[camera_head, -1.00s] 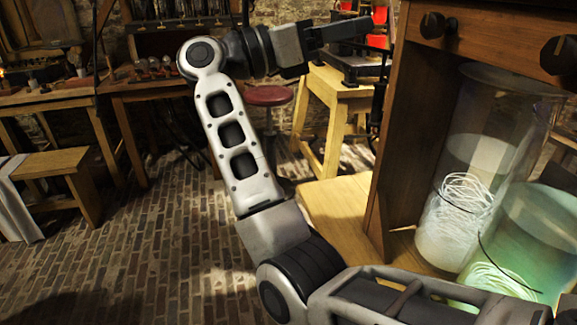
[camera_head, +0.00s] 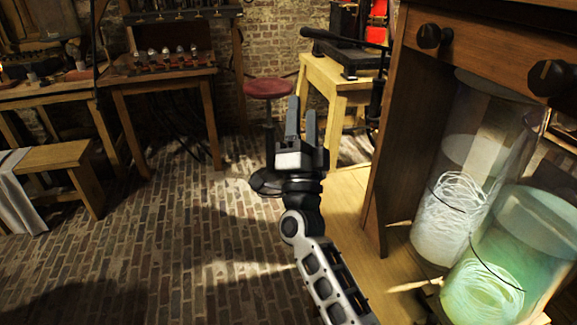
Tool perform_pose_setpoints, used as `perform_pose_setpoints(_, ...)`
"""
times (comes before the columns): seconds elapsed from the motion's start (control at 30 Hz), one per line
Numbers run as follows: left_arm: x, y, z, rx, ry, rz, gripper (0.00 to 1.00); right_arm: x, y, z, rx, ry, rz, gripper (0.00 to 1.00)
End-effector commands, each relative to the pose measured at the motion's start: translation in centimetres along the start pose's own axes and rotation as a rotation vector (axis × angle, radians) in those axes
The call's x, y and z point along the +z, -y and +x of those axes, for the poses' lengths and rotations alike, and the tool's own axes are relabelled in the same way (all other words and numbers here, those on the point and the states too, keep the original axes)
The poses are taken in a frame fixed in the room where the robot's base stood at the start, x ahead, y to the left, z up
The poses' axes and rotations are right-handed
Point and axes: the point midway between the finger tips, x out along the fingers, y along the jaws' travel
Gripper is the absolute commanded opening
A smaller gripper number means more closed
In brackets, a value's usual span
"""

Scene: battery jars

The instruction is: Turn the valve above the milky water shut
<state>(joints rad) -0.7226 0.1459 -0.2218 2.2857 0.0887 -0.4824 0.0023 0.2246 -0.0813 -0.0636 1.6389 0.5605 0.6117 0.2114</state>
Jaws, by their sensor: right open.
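Two dark round valve knobs sit on the wooden beam at the upper right: the left knob (camera_head: 433,31) and the right knob (camera_head: 553,78). Below them stand two glass jars. The left jar holds whitish, milky water (camera_head: 447,218) with a pale coil of wire. The right jar holds green water (camera_head: 497,268) with a similar coil. The left knob is above the milky jar. My right gripper (camera_head: 301,120) is open and empty, pointing up, left of the cabinet and well apart from both knobs and jars. My left gripper is out of view.
The wooden cabinet side (camera_head: 402,150) stands between my gripper and the jars. A red stool (camera_head: 269,88) and a light wooden table (camera_head: 325,76) stand behind. A bench (camera_head: 50,157) is at left. The brick floor (camera_head: 170,235) at centre left is open.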

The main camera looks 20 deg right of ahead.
Motion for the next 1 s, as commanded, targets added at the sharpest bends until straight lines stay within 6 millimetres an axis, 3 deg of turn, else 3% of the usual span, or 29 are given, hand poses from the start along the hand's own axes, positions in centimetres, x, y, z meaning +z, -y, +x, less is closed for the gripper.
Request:
perform_pose_setpoints(0.5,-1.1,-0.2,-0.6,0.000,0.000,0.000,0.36,4.1,-2.5,-7.7,0.033,0.381,-0.227,0.55)
perform_pose_setpoints(0.7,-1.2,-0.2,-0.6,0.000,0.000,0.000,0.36,4.5,-2.8,-8.8,0.036,0.426,-0.254,0.55)
perform_pose_setpoints(1.0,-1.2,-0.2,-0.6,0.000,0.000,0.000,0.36,4.5,-2.8,-8.8,0.036,0.428,-0.254,0.55)
